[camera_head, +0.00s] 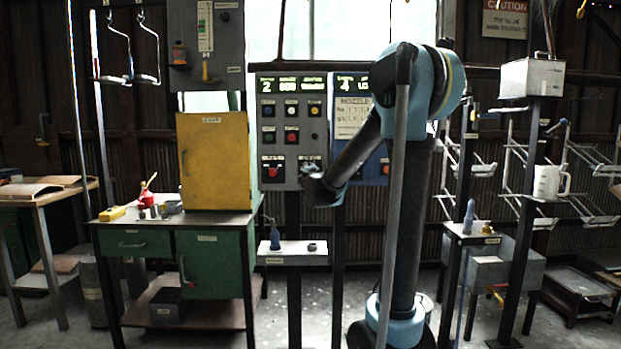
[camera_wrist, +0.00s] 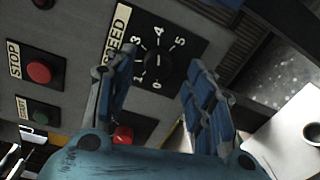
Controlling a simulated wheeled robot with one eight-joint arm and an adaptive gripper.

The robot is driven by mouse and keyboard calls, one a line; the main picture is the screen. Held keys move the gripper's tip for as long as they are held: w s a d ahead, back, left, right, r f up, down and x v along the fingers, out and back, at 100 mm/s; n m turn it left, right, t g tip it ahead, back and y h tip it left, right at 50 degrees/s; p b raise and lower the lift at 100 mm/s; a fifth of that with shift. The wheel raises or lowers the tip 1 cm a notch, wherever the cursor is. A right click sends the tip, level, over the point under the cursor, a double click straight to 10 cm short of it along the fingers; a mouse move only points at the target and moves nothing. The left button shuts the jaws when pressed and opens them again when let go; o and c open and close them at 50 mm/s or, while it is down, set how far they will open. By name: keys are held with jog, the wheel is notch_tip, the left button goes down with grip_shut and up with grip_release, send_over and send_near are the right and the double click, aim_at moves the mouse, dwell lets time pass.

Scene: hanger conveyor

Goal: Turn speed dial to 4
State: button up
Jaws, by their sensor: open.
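The speed dial (camera_wrist: 157,67) is a round black knob on a black plate with white numbers, beside a SPEED label. Numbers 0, 1, 3, 4 and 5 are legible in the wrist view; its pointer is too dark to read. My gripper (camera_wrist: 160,72) is open, with one blue-padded finger on each side of the dial in the picture. I cannot tell whether the fingers touch it. In the head view my gripper (camera_head: 318,186) is at the lower right of the grey control panel (camera_head: 290,143) and largely covers the dial area.
A red STOP button (camera_wrist: 39,73) and a green button (camera_wrist: 40,117) lie left of the dial; a red button (camera_wrist: 123,134) is close below the left finger. A small white shelf (camera_head: 291,258) stands below the panel. A yellow cabinet (camera_head: 214,160) stands left of it.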

jog(key=s, duration=0.9)
jog(key=shift+a+r, duration=0.15)
jog(key=s+d+f+m+g+h, duration=0.2)
jog(key=s+d+f+m+g, duration=0.2)
jog(key=s+d+f+m, duration=0.4)
jog(key=s+d+f+m+g+h, duration=0.35)
jog(key=s+d+f+m, duration=0.2)
jog(key=s+d, duration=0.5)
jog(key=s+a+f+m+g+y, duration=0.3)
jog(key=s+f, duration=0.4)
jog(key=s, duration=0.4)
jog(key=s+a+f+m+g+y, duration=0.3)
jog(key=s+f, duration=0.5)
jog(key=s, duration=0.3)
jog(key=shift+s+a+g, duration=0.15)
jog(key=shift+a+g, duration=0.05)
jog(key=shift+g, duration=0.65)
jog(key=shift+f, duration=0.1)
